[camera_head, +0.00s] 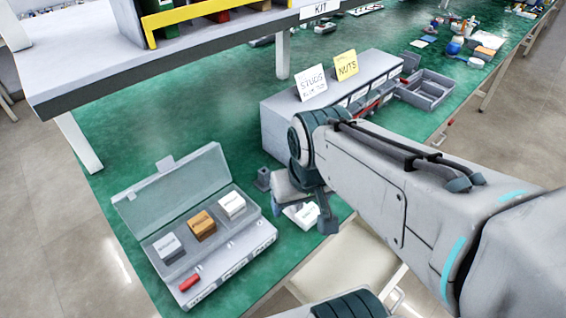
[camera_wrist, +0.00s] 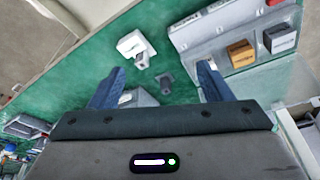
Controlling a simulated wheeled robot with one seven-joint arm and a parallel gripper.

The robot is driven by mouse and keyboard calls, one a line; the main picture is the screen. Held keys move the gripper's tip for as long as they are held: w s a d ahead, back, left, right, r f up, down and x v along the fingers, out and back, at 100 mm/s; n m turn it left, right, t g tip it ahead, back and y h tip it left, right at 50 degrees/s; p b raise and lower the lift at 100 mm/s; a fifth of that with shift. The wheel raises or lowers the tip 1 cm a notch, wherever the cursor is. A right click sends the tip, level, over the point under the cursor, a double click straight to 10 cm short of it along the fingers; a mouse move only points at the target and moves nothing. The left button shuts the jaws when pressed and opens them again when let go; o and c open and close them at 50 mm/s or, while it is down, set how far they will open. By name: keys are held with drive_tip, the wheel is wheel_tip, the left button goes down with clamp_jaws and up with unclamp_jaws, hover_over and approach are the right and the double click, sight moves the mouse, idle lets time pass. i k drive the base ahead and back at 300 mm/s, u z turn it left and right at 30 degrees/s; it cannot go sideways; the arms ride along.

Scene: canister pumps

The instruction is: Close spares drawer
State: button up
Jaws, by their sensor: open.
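A long grey drawer cabinet (camera_head: 278,128) stands on the green bench, with a row of front compartments partly hidden by my arm. Cards reading STUDS (camera_head: 311,83) and NUTS (camera_head: 346,65) stand on top. Red items show in one front opening. I cannot read a spares label, so I cannot tell which drawer it is. My gripper (camera_head: 300,208) is in front of the cabinet's near end, pointing down over the bench edge.
A grey case (camera_head: 215,258) with a raised clear lid holds white and orange boxes at the lower left; a red piece lies on its front. A compartmented grey tray (camera_head: 428,92) sits beyond the cabinet. A raised shelf (camera_head: 130,80) overhangs the back left.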

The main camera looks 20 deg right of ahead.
sight(357, 256)
drive_tip(key=u, duration=0.05)
drive_tip(key=k, duration=0.5)
drive_tip(key=u, duration=0.8)
drive_tip(key=k, duration=0.7)
drive_tip(key=z, duration=1.5)
drive_tip(key=i, duration=0.5)
drive_tip(key=z, duration=0.8)
drive_tip(key=k, duration=0.35)
drive_tip(key=u, duration=0.5)
